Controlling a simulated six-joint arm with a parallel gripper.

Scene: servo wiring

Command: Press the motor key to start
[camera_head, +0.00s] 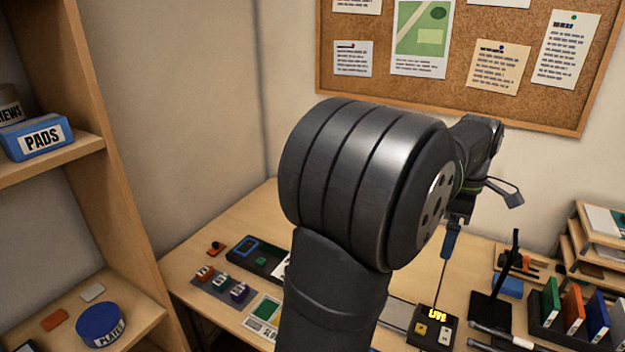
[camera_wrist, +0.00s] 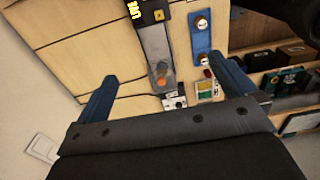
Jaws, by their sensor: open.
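A small black box (camera_head: 447,322) with a lit yellow display (camera_head: 436,313) and two small keys, one yellow (camera_head: 420,328) and one pale (camera_head: 445,335), stands on the table at lower right in the head view. Their labels are too small to read, so I cannot tell which is the motor key. A lit yellow display (camera_wrist: 135,9) also shows at the top of the wrist view. My gripper (camera_wrist: 163,70) is open there, its two blue fingers wide apart with nothing between them. In the head view a blue finger (camera_head: 450,242) hangs above the box, apart from it.
A dark stand (camera_head: 492,310) and a rack of coloured books (camera_head: 575,310) are on the right. My arm hides the table's middle.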

